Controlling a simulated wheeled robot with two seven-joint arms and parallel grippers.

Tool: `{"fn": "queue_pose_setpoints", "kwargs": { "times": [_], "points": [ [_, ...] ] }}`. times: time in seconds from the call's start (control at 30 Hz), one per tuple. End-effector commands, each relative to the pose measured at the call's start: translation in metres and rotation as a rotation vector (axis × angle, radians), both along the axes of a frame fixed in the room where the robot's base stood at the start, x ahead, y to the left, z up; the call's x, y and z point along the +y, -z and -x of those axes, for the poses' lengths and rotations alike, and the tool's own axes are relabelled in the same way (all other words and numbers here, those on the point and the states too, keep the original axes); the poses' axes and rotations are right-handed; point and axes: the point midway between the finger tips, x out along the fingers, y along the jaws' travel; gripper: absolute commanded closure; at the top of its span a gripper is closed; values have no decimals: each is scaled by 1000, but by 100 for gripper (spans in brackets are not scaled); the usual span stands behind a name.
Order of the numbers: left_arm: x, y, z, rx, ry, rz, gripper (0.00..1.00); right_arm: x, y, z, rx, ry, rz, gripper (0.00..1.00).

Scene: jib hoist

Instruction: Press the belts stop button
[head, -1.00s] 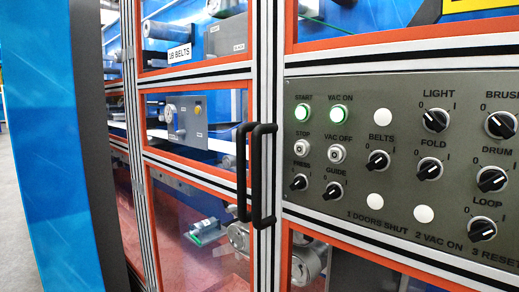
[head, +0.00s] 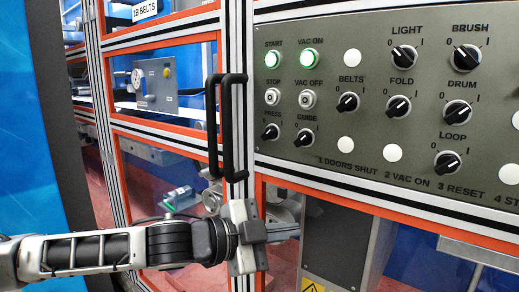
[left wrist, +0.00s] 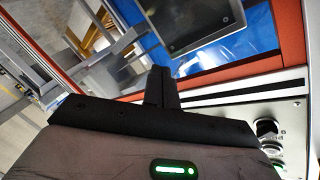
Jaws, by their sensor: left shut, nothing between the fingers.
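The grey control panel (head: 378,130) fills the right of the head view. A small pale button marked STOP (head: 272,97) is at its left, below the green-lit START button (head: 273,59). The VAC OFF button (head: 307,99) is to its right, and a black knob marked BELTS (head: 347,103) is further right. My left gripper (head: 247,237) is shut and empty, below the panel's left end and apart from the STOP button. Its closed fingers also show in the left wrist view (left wrist: 161,88), where the STOP button cannot be made out. My right gripper is out of view.
Two black door handles (head: 233,125) stand out from the frame left of the panel. The space in front of the panel face is clear.

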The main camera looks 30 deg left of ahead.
Motion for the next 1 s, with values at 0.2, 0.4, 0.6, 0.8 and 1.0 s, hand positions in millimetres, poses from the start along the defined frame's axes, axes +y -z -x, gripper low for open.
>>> {"fn": "queue_pose_setpoints", "kwargs": {
  "times": [0.2,0.4,0.6,0.8,1.0],
  "points": [
    [33,-105,22,-201,-39,-336,100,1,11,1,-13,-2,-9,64],
    [61,-175,66,-317,-188,-553,100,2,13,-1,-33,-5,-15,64],
    [78,-209,102,-372,-318,-647,100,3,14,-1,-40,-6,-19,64],
    [82,-218,111,-383,-355,-666,100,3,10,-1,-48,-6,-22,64],
    [82,-218,111,-383,-354,-665,100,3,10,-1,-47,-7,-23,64]
  ]
}}
